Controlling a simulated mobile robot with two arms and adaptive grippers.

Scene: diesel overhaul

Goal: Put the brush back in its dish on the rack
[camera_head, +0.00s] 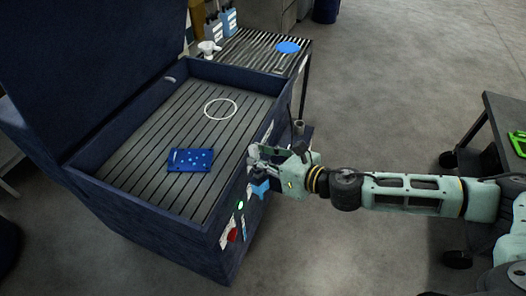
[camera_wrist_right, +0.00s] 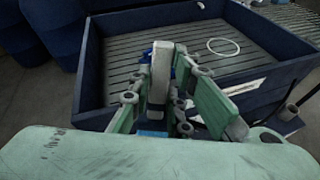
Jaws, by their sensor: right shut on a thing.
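My right gripper (camera_head: 268,160) is shut on the brush, beside the outer wall of the dark blue washer tub. The brush's blue part (camera_head: 261,188) hangs below the fingers in the head view. In the right wrist view its pale grey body (camera_wrist_right: 160,75) stands between the fingers of the right gripper (camera_wrist_right: 158,85), which partly hide it. A round blue dish (camera_head: 288,47) lies on the slatted rack (camera_head: 262,50) behind the tub, apart from the gripper. My left gripper is not in view.
The tub (camera_head: 91,157) has a slatted floor holding a blue plate with holes (camera_head: 190,160) and a white ring (camera_head: 220,108). A white fitting (camera_head: 208,48) and blue-labelled jugs (camera_head: 230,20) stand by the rack. A dark cart (camera_head: 497,130) is at right; the floor between is clear.

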